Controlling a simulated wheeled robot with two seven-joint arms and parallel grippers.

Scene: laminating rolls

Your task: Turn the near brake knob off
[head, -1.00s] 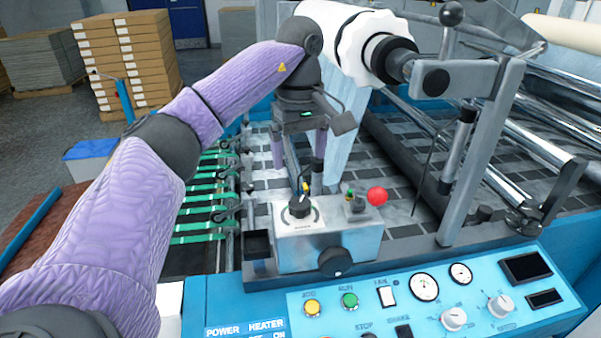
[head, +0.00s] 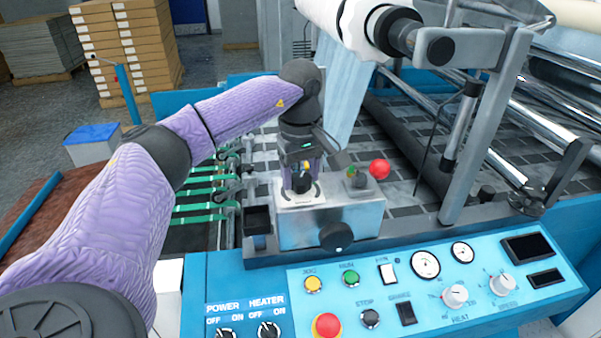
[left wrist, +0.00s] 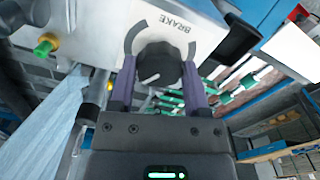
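The near brake knob (left wrist: 158,66) is black and round, on a pale metal box (head: 330,222), with the word BRAKE and a dark arc beside it in the left wrist view. In the head view the knob is mostly hidden by my left gripper (head: 302,184), which points down over it. In the left wrist view the gripper's two purple fingers stand one on each side of the knob, very close to it. A thin gap seems to remain; firm contact does not show. A pale mark shows on the knob's edge. My right gripper is in neither view.
A red button (head: 379,169) and a small green-and-yellow part stand right of the knob. A black round knob (head: 336,236) is on the box's front. The blue control panel (head: 440,325) lies nearer. A white roll (head: 345,22) hangs behind the wrist.

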